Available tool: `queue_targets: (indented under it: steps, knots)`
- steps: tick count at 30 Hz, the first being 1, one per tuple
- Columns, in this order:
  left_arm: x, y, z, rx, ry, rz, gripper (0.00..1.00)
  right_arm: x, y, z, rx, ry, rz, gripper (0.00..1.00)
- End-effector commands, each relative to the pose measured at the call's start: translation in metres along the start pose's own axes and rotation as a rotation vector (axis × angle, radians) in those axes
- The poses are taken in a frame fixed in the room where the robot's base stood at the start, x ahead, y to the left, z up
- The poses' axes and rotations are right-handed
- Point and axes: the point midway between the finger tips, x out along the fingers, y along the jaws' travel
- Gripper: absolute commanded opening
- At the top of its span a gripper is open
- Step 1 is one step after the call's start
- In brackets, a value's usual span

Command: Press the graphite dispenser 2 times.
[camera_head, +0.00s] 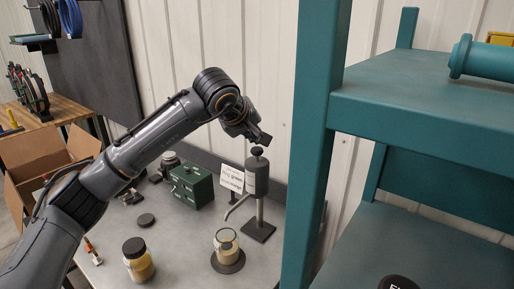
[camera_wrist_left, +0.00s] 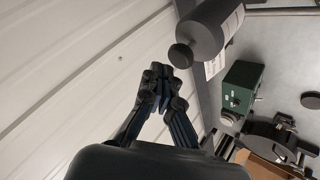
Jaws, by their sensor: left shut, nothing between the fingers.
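The graphite dispenser (camera_head: 256,178) is a grey cylinder on a stand with a dark round knob (camera_head: 257,151) on top and a spout reaching left. My left gripper (camera_head: 264,139) is just above the knob, shut and empty; I cannot tell whether it touches. In the left wrist view the shut fingertips (camera_wrist_left: 162,74) are beside the knob (camera_wrist_left: 181,55), with the dispenser body (camera_wrist_left: 209,28) beyond. An open jar with pale contents (camera_head: 226,243) stands on a dark round base near the spout. My right gripper is not in view.
A green box (camera_head: 192,185) stands left of the dispenser. A dark-lidded yellowish jar (camera_head: 138,259) and a loose black lid (camera_head: 146,220) are on the grey bench. A teal shelf frame (camera_head: 314,130) rises close on the right. A corrugated wall is behind.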

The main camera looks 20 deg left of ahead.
Motion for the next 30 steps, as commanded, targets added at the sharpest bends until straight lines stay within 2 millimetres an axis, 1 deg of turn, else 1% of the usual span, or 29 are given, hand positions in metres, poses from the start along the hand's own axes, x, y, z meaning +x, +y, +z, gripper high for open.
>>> queue_targets:
  steps: [5,18,30]
  knots:
    - [-0.005,0.004,-0.004,0.000,0.001,0.001,0.00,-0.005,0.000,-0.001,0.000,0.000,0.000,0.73]
    - [-0.035,0.025,-0.026,0.000,0.002,0.001,0.00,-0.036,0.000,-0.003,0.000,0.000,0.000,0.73]
    - [-0.035,0.026,-0.026,0.000,0.001,0.001,0.00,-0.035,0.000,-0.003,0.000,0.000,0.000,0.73]
